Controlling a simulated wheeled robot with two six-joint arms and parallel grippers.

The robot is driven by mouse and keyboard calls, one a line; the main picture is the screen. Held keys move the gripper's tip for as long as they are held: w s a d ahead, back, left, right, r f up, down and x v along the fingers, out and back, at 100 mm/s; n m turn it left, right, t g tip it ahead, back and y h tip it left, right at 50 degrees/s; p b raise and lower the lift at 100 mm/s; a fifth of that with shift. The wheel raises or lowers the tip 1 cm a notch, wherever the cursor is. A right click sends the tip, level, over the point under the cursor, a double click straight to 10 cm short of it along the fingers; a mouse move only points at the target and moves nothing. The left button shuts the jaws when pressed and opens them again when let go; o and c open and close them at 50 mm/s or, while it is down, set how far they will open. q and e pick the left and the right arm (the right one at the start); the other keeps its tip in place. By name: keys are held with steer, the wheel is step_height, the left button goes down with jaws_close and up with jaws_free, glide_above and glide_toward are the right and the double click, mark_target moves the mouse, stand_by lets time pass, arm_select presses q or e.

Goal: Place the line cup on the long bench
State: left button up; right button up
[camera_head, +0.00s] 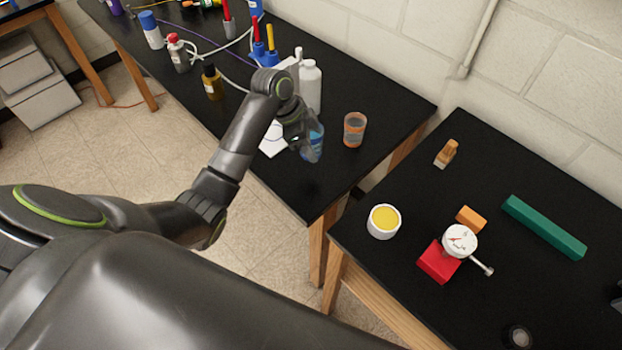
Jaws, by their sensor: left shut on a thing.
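My left gripper (301,129) is over the near end of the long black bench (305,190). It is shut on a clear cup with blue in it (314,143), partly hidden by the gripper. I cannot tell whether the cup's base touches the bench. A clear cup with orange bands (354,129) stands upright on the bench just to the right, apart from the held cup. No marking shows which of these is the line cup. My right gripper is not in view.
White bottles (310,87) stand close behind the gripper, and a white sheet (273,140) lies left of it. A second black table (360,255) holds a white cup with yellow inside (384,221), a red block with a dial gauge (438,262) and a green bar (544,227). The bench's front corner is clear.

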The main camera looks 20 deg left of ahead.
arm_select(q)
steer(key=m, duration=0.1)
steer(key=r+m+g+b, duration=0.1)
steer(key=m, duration=0.1)
steer(key=shift+d, duration=0.1)
steer(key=shift+s+r+m+g, duration=0.2)
steer(key=shift+r+m+g, duration=0.25)
steer(key=shift+m, duration=0.35)
steer(key=shift+f, duration=0.2)
glide_above(315, 175)
steer(key=a, duration=0.1)
step_height(315, 175, down, 5)
steer(key=shift+a+f+p, duration=0.1)
steer(key=shift+a+p, duration=0.05)
steer(key=shift+p, duration=0.2)
step_height(315, 175, down, 3)
steer(key=shift+f, duration=0.1)
steer(key=shift+f+p, duration=0.3)
steer(key=shift+f, duration=0.2)
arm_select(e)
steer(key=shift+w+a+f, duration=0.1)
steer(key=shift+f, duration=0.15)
arm_select(q)
steer(key=o, duration=1)
steer(key=shift+f, duration=0.1)
steer(key=shift+c, duration=0.2)
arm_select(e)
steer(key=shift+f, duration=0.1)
